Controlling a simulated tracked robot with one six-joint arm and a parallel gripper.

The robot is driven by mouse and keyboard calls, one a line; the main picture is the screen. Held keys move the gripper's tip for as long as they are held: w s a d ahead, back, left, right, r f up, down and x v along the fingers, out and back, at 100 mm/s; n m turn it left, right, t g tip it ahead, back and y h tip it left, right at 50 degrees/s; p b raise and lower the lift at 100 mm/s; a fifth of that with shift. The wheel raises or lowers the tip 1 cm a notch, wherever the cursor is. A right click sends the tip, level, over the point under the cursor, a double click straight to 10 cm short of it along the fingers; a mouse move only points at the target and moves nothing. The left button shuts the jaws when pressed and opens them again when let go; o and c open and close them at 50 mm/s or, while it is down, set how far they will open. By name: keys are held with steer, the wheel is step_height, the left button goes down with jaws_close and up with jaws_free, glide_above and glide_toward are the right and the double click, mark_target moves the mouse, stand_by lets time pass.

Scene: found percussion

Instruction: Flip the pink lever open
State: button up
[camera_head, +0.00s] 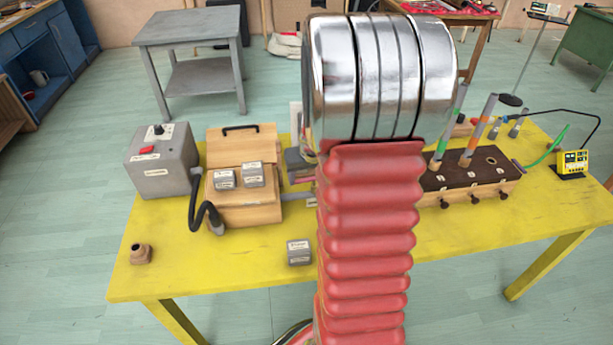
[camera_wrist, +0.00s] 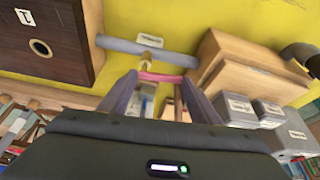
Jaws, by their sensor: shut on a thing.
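The pink lever (camera_wrist: 160,77) shows in the wrist view as a short pink bar between my fingertips. My gripper (camera_wrist: 159,82) is shut on it, with one grey-purple finger at each end. A grey crossbar (camera_wrist: 147,51) with a small label lies just beyond it, above the yellow table. In the head view, my red arm hides most of the lever and gripper; only a pink sliver (camera_head: 302,180) shows left of the arm. How far the lever is tilted is hard to tell.
A wooden box (camera_head: 255,213) with small grey boxes stands left of the lever on the yellow table (camera_head: 180,270). A grey box with a red button (camera_head: 160,160) is farther left. A dark-topped box (camera_head: 465,178) with upright sticks stands right. The table's front left is mostly clear.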

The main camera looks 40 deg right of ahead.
steer(key=shift+w+m+h, duration=0.2)
steer(key=shift+m+h, duration=0.1)
steer(key=shift+m, duration=0.4)
steer(key=o, duration=1)
steer(key=shift+o, duration=0.2)
steer(key=shift+r, duration=0.1)
steer(key=v, duration=1.3)
steer(key=shift+r, duration=0.2)
